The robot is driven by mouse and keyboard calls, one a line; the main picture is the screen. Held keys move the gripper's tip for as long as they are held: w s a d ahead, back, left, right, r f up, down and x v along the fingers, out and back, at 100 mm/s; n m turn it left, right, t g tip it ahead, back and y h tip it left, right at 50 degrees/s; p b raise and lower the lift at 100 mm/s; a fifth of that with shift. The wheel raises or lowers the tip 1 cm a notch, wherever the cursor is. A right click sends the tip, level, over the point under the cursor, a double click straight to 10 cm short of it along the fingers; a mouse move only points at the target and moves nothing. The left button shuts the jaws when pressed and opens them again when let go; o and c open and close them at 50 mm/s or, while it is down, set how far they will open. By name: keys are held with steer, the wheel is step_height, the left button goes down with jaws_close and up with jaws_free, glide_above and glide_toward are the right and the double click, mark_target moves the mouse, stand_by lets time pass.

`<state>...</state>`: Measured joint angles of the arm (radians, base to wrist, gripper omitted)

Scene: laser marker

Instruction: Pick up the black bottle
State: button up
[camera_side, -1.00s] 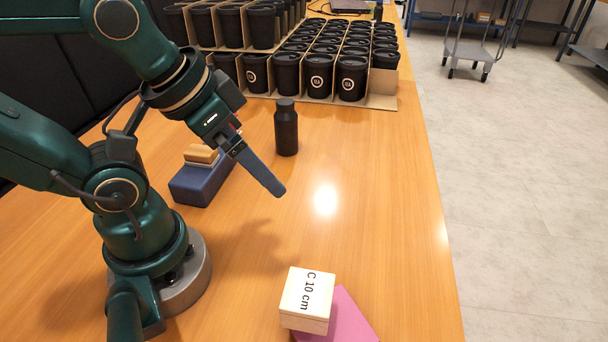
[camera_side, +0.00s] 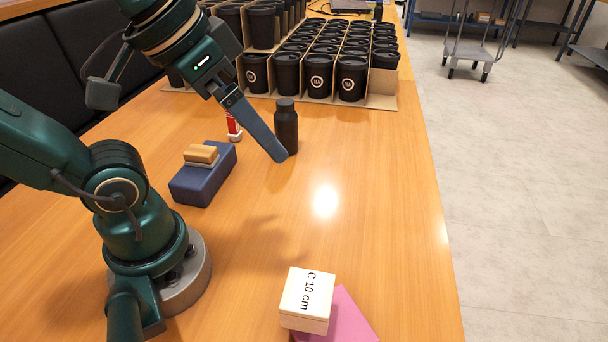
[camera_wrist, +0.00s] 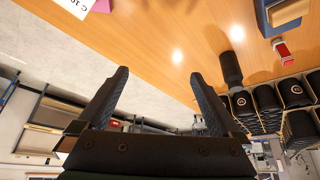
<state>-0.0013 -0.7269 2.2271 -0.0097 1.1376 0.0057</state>
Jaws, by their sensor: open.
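The black bottle (camera_side: 286,128) stands upright on the wooden table, in front of the cardboard trays of cups. In the wrist view the bottle (camera_wrist: 231,70) shows right of the jaws, outside the gap between them. My gripper (camera_side: 279,156) is open and empty. In the side view its near finger overlaps the lower left edge of the bottle; I cannot tell whether they touch. In the wrist view both fingers of my gripper (camera_wrist: 158,80) are spread wide with nothing between them.
Black cups (camera_side: 320,75) stand in cardboard trays behind the bottle. A blue box with a wooden block on it (camera_side: 203,178) and a red-and-white item (camera_side: 233,128) stand to the left. The table's middle is clear.

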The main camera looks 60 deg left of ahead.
steer(key=w+d+r+n+t+h, duration=0.15)
steer(key=w+t, duration=0.25)
steer(key=w, duration=0.8)
steer(key=n+g+y, duration=0.1)
steer(key=n+y, duration=0.8)
steer(key=y, duration=0.3)
glide_above(284, 122)
step_height(284, 122, down, 2)
steer(key=shift+m, duration=0.25)
steer(key=f, duration=1.4)
steer(key=shift+w+a+f, duration=0.15)
steer(key=shift+a, duration=0.1)
steer(key=shift+x, duration=2.6)
steer(key=shift+f, duration=0.1)
steer(key=shift+c, duration=0.3)
